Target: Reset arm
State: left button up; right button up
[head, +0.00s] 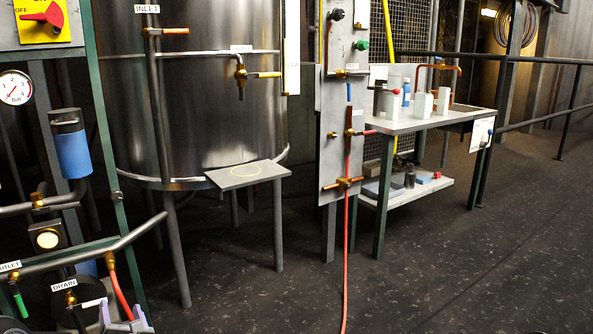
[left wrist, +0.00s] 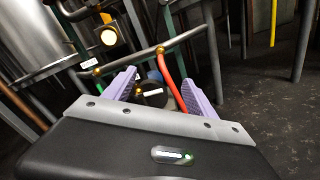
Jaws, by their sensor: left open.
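My left gripper (head: 123,314) is at the bottom left of the head view, in front of the piping near the DRAIN label (head: 64,285). In the left wrist view its two purple fingers (left wrist: 158,92) are spread apart with nothing visible between them that they hold. A red hose (left wrist: 171,75) and a dark round part with a white label lie beyond the fingers; I cannot tell how far off they are. My right gripper is in neither view.
A steel tank (head: 190,100) on legs, with a small grey shelf (head: 215,180), stands behind. A panel with a red hose (head: 346,250) is in the middle. A table (head: 400,125) with bottles stands to the right. The dark floor (head: 450,270) at lower right is clear.

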pick_arm(q)
jog(key=s+d+f+m+g+h+p, duration=0.1)
jog(key=s+d+f+m+g+h, duration=0.3)
jog(key=d+f+m, duration=0.7)
jog(key=s+d+f+m+g+h+p, duration=0.1)
jog(key=s+d+f+m+h, duration=0.4)
jog(key=d+f+m, duration=0.6)
jog(key=s+d+f+m+g+h+p, duration=0.2)
jog(key=s+d+f+m+g+h, duration=0.15)
jog(key=s+d+m, duration=0.6)
jog(key=s+d+f+m+g+h+p, duration=0.2)
jog(key=s+d+m+g, duration=0.3)
jog(key=s, duration=0.7)
notch_tip(320, 180, up, 38)
jog(key=s+d+n+p, duration=0.1)
jog(key=s+d+p, duration=0.1)
jog(key=p, duration=3.4)
jog(key=shift+s+d+f+p, duration=0.15)
jog(key=shift+s+d+p, duration=0.05)
jog(key=shift+p, duration=0.15)
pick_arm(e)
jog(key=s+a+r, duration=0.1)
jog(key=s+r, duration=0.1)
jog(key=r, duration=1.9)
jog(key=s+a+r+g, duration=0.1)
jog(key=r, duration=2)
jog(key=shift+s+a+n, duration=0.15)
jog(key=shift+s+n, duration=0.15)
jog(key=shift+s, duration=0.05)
